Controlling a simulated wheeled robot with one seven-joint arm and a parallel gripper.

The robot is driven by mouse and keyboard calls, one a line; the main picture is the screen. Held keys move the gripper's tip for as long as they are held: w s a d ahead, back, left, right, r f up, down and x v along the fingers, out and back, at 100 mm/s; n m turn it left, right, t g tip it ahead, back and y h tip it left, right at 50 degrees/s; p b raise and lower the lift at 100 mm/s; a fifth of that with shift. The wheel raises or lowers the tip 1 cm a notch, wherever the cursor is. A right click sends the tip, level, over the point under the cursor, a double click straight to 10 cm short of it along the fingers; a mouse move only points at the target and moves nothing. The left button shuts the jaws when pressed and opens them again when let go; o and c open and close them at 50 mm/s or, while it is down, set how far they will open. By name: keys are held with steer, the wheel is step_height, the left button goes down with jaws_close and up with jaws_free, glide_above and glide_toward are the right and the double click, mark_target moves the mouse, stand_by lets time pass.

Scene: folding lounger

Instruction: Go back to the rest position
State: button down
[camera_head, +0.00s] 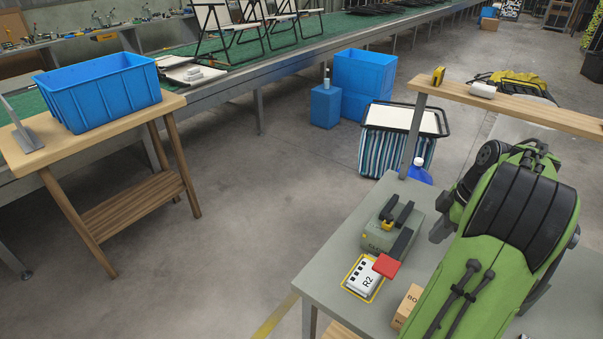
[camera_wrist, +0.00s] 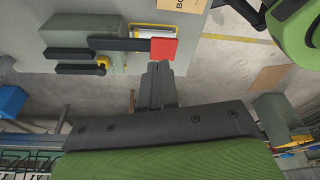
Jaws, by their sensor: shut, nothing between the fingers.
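My gripper shows in the wrist view (camera_wrist: 157,75), where its two dark fingers lie side by side, shut and empty. The fingertips appear just below the red handle (camera_wrist: 163,49) of a grey-green fixture (camera_wrist: 82,33) in that picture; I cannot tell how far apart they are in depth. In the head view my green and black arm fills the lower right, and the gripper cannot be clearly made out there. The same fixture (camera_head: 374,236) stands on the grey table, with black levers and the red handle (camera_head: 386,266) over a white R2 block (camera_head: 363,278).
The grey table (camera_head: 330,262) carries a cardboard box (camera_head: 408,305) near my arm. A wooden shelf (camera_head: 540,116) runs above its back. A wooden table (camera_head: 40,150) with a blue crate (camera_head: 98,93) stands at left. The floor between is clear.

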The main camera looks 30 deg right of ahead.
steer(key=w+a+r+m+h, duration=0.1)
steer(key=w+a+r, duration=0.15)
steer(key=a, duration=0.55)
steer(key=w+a+r+m, duration=0.1)
steer(key=w+a+r, duration=0.15)
steer(key=a, duration=0.45)
steer(key=w+a+r+m+h, duration=0.1)
steer(key=w+a+r, duration=0.15)
steer(key=a, duration=0.55)
steer(key=s+a+m+t, duration=0.3)
steer(key=s+a+m, duration=0.1)
steer(key=s+a, duration=0.7)
steer(key=shift+a+f+m, duration=0.4)
steer(key=shift+a, duration=0.1)
